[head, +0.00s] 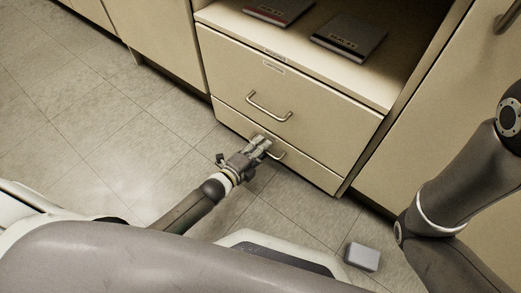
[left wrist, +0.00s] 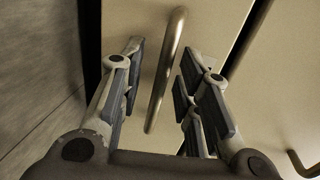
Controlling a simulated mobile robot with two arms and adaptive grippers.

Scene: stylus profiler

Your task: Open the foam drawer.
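Two beige drawers with metal bar handles are in the cabinet in the head view. The upper drawer (head: 320,112) has a handle (head: 270,107); the lower drawer (head: 312,172) sits just above the floor. Both look shut. I cannot read which is the foam drawer. My left gripper (head: 264,144) is at the lower drawer's handle (head: 279,154), partly covering it. In the left wrist view my left gripper (left wrist: 160,85) is open, with the lower drawer's handle (left wrist: 166,75) between its fingers and a visible gap on each side. My right gripper is out of view.
An open shelf (head: 355,82) above the drawers holds two dark flat books or cases (head: 348,37). A small grey block (head: 361,256) lies on the tiled floor at the lower right. A closed cabinet door (head: 440,120) stands to the right. Floor left of the drawers is clear.

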